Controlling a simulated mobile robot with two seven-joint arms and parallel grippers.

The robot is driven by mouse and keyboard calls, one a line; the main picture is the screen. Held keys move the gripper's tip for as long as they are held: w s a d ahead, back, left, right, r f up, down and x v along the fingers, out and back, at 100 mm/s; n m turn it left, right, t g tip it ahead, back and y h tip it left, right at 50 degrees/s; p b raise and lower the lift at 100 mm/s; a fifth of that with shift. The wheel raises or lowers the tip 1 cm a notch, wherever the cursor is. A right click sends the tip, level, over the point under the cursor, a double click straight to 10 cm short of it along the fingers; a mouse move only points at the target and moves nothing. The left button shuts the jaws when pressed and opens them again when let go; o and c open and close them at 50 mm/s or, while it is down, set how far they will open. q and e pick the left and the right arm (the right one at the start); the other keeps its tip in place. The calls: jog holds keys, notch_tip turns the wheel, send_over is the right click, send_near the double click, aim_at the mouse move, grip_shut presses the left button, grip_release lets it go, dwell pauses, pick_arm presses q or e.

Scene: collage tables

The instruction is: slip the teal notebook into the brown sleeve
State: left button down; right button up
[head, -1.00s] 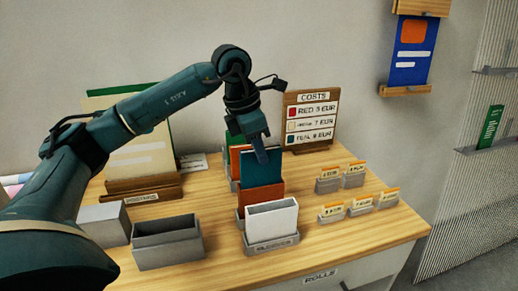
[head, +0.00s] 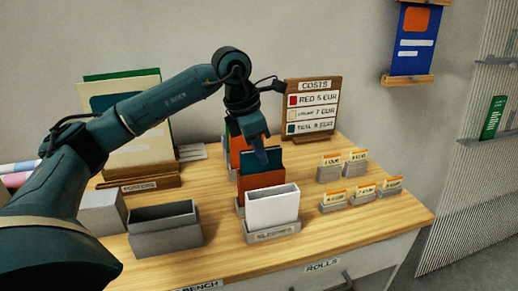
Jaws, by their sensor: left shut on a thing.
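The teal notebook (head: 273,162) stands upright, mostly inside the brown sleeve (head: 260,184), with only its top part showing above the sleeve's mouth. The brown sleeve stands in a grey holder behind a white sleeve (head: 272,207). My left gripper (head: 260,157) comes down from above and is shut on the teal notebook's top edge. The lower part of the notebook is hidden by the sleeve. My right gripper is not in view.
An empty grey bin (head: 166,228) stands left of the sleeve holder (head: 272,232). Posters lean in a wooden rack (head: 139,183) at the left. A costs sign (head: 311,108) stands behind, and small card holders (head: 361,196) stand at the right.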

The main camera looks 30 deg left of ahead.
pick_arm(q)
notch_tip(320, 180, down, 2)
jog(key=shift+b, duration=0.45)
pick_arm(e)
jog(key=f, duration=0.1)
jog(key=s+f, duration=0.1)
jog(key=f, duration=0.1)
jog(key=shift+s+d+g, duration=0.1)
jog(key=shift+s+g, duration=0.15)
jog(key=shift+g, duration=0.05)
pick_arm(q)
jog(key=c, duration=1.3)
grip_release()
jog(key=shift+c, duration=0.2)
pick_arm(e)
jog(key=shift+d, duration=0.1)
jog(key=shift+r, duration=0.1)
pick_arm(q)
jog(key=shift+a+r, duration=0.1)
jog(key=shift+r, duration=0.6)
jog(key=v, duration=1.2)
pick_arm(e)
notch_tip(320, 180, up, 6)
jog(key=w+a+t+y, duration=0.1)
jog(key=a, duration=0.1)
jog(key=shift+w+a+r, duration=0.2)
